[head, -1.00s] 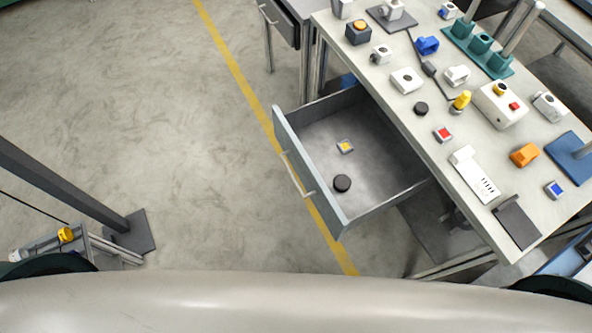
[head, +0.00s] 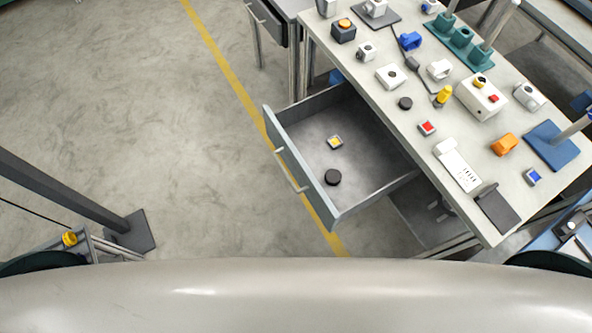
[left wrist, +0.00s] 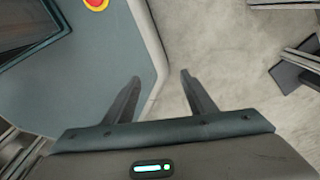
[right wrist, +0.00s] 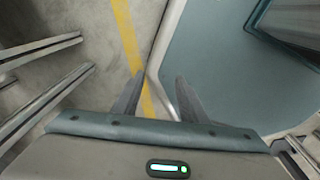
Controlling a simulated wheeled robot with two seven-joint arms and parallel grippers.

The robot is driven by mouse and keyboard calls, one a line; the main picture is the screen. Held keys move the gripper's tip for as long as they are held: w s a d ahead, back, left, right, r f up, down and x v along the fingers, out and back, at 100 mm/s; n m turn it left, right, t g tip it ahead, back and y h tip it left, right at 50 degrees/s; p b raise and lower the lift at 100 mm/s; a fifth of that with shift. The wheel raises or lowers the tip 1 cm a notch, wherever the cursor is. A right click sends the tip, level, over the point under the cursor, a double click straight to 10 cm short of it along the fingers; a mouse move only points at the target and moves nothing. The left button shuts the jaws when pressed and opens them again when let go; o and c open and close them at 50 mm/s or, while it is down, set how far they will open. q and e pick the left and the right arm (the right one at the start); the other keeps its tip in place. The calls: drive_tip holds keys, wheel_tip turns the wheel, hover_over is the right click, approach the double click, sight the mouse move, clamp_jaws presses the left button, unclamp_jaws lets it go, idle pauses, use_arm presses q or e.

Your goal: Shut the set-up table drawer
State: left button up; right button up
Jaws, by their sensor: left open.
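The set-up table drawer (head: 294,168) stands pulled well out from under the table (head: 400,110) in the head view. Its front panel has a bar handle and faces the lower left. My left gripper (left wrist: 160,90) shows in the left wrist view, fingers apart and empty over the floor and my own base. My right gripper (right wrist: 158,88) shows in the right wrist view, fingers apart with nothing between them. Neither gripper is in the head view, and both are away from the drawer.
The table top holds several small parts, including a blue piece (head: 410,41), an orange piece (head: 504,144) and a white box (head: 482,97). Another drawer unit (head: 268,22) stands behind. A dark post (head: 62,190) rises at the left. The floor left of the drawer is clear.

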use_arm(q)
drive_tip(key=shift+d, duration=0.35)
use_arm(e)
drive_tip(key=shift+d, duration=0.4)
drive_tip(key=shift+d, duration=0.1)
use_arm(q)
drive_tip(key=shift+c, duration=0.4)
